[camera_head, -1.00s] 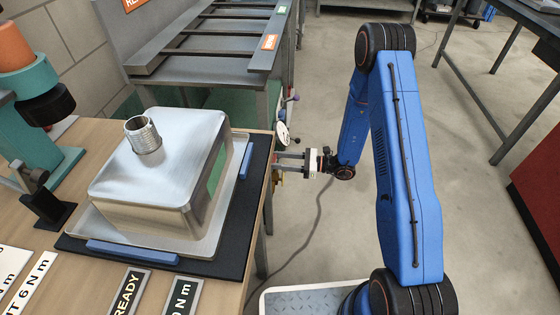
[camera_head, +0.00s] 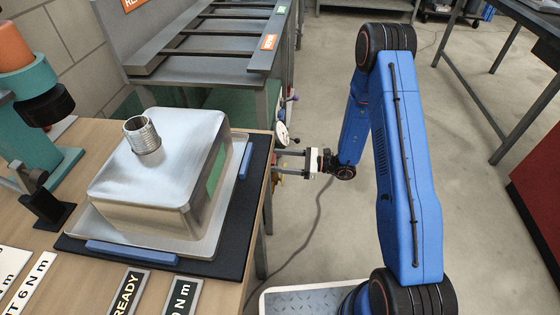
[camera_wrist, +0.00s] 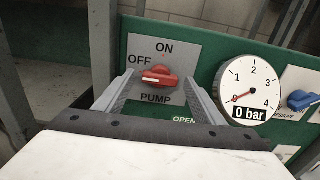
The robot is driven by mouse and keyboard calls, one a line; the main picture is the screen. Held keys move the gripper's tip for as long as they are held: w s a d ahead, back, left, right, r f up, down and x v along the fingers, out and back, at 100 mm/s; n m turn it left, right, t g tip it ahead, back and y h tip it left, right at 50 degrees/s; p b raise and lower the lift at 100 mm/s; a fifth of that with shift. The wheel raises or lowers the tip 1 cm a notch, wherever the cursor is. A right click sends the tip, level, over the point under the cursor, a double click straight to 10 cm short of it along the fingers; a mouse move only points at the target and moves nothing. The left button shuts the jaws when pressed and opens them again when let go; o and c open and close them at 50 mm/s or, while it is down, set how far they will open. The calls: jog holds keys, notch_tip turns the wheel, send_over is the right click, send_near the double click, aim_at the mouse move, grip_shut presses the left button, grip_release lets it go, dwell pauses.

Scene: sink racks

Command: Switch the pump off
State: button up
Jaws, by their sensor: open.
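The pump switch is a red knob (camera_wrist: 160,77) on a grey plate (camera_wrist: 182,52) marked ON at the top, OFF at the left and PUMP below. Its handle lies nearly level, with a white mark at the left end, on the OFF side. My gripper (camera_wrist: 160,78) is open, its fingers to the left and right of the knob in the wrist view; I cannot tell whether they touch it. In the head view my gripper (camera_head: 278,164) is beside the table's right edge, and the knob cannot be made out there.
A round gauge (camera_wrist: 249,90) right of the switch reads 0 bar. A blue knob (camera_wrist: 302,100) is farther right on the green panel (camera_wrist: 207,48). The wooden table (camera_head: 218,292) carries a metal housing (camera_head: 165,170) on a tray. Open floor is right of my arm.

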jog(key=s+d, duration=0.3)
jog(key=d, duration=1.4)
jog(key=shift+s, duration=0.1)
jog(key=s+a+r+n+g+h, duration=0.2)
jog(key=s+r+n+g+h, duration=0.3)
jog(key=s+r, duration=0.4)
jog(key=s+a+r+n+g+h, duration=0.2)
jog(key=s+r+n, duration=0.45)
jog(key=r, duration=0.35)
jog(key=s+d+r+n+t+h, duration=0.4)
jog(key=s+d+r+h, duration=0.1)
jog(key=s+r, duration=0.2)
jog(key=s+d+r+n+t+h, duration=0.4)
jog(key=s+d+r+h, duration=0.1)
jog(key=s, duration=0.4)
jog(key=shift+s+d+r+h, duration=0.2)
jog(key=shift+r+h, duration=0.1)
jog(key=shift+r, duration=0.55)
jog(key=shift+a+n, duration=0.1)
jog(key=shift+n, duration=0.15)
